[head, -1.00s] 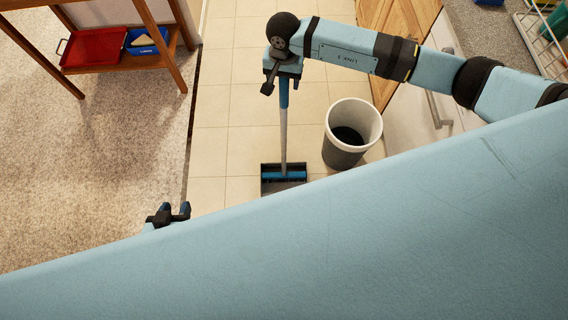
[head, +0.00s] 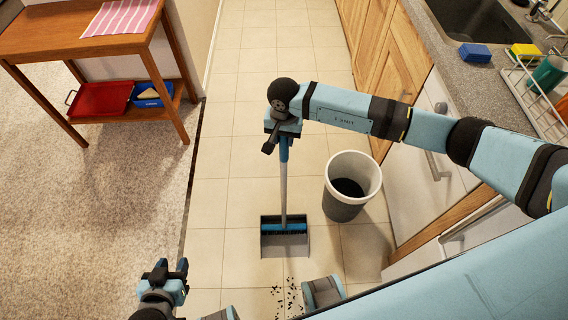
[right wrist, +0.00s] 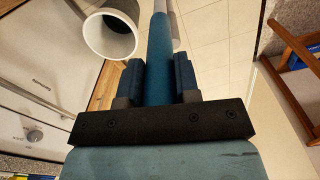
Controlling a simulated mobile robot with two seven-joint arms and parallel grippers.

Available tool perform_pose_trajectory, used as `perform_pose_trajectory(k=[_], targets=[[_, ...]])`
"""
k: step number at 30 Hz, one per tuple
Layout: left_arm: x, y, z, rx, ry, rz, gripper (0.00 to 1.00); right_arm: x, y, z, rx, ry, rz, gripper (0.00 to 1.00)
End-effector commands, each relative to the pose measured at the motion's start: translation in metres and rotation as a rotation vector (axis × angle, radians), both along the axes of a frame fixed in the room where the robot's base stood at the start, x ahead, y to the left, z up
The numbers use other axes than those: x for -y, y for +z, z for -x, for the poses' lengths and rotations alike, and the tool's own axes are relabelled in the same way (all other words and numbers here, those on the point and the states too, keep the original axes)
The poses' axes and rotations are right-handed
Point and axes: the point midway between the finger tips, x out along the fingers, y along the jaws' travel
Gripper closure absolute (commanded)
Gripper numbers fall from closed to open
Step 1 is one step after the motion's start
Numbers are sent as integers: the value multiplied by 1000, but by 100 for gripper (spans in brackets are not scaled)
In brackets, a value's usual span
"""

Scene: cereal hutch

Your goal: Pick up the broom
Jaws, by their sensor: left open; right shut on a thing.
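My right gripper (head: 283,126) is shut on the blue upper handle of a long-handled dustpan (head: 284,243). The handle (right wrist: 160,50) also shows between the two fingers in the right wrist view. Its grey shaft runs down to a wide grey pan with a blue and dark back edge, low over or on the tiles. I cannot make out a separate broom; whether a brush head sits in the pan is unclear. My left gripper (head: 172,270) is open and empty at the lower left, well apart from the dustpan.
Dark crumbs (head: 287,297) lie on the tiles in front. A wooden table (head: 75,42) with a red tray (head: 102,99) stands left. Cabinets and a counter line the right. Tiles behind are clear.

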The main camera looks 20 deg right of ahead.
Motion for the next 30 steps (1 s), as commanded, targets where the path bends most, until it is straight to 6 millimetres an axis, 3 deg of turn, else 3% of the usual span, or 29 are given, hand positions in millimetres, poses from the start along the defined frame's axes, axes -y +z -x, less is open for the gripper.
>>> perform_pose_trajectory(k=[8,24,30], targets=[[0,-2,0,-3,0,0,57,1,34,-2,6,0,0,100],[0,-9,0,-9,3,4,57,0,157,-1,6,0,-1,100],[0,-10,0,-10,4,8,57,0,187,-1,4,0,0,100]])
